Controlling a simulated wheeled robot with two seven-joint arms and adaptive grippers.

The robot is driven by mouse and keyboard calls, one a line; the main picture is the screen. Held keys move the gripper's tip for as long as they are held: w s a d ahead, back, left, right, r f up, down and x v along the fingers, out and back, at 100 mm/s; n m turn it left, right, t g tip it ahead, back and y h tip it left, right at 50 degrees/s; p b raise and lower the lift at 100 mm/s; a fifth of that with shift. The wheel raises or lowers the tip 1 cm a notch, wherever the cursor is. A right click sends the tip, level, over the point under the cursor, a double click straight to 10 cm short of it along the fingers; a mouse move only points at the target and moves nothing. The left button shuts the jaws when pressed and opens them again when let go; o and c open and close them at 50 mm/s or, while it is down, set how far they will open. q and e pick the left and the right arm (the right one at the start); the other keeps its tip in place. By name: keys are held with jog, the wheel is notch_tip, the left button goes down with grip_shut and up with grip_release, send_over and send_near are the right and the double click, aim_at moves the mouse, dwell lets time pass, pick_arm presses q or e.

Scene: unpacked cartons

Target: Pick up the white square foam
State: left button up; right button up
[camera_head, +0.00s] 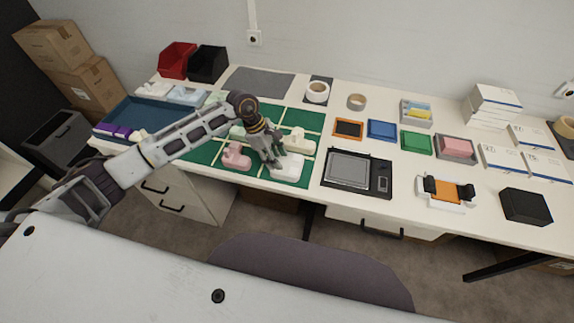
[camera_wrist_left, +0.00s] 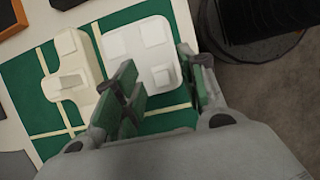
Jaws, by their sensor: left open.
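The white square foam (camera_head: 288,168) lies on the green sectioned mat (camera_head: 262,182), in its front right section. In the left wrist view, the white foam (camera_wrist_left: 141,50) is a flat rounded block with raised square lumps. My left gripper (camera_head: 277,161) is over the foam's left side in the head view. In the wrist view the left gripper (camera_wrist_left: 163,88) is open, its green-padded fingers apart by the near part of the foam. I cannot tell whether they touch it. My right gripper is not in view.
A cream foam piece (camera_wrist_left: 72,73) lies beside the white one, and a pink foam piece (camera_head: 236,155) lies to its left. A black scale (camera_head: 357,173) stands just right of the mat. A dark chair (camera_head: 310,270) is in front of the table.

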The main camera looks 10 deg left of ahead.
aim_at(287, 162)
pick_arm(q)
jog(key=x, duration=0.2)
jog(key=shift+d+f, duration=0.15)
jog(key=shift+f, duration=0.2)
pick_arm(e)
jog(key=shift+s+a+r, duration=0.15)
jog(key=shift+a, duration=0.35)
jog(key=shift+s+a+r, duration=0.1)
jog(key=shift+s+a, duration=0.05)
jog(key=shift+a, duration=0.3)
pick_arm(q)
jog(key=c, duration=0.9)
grip_shut()
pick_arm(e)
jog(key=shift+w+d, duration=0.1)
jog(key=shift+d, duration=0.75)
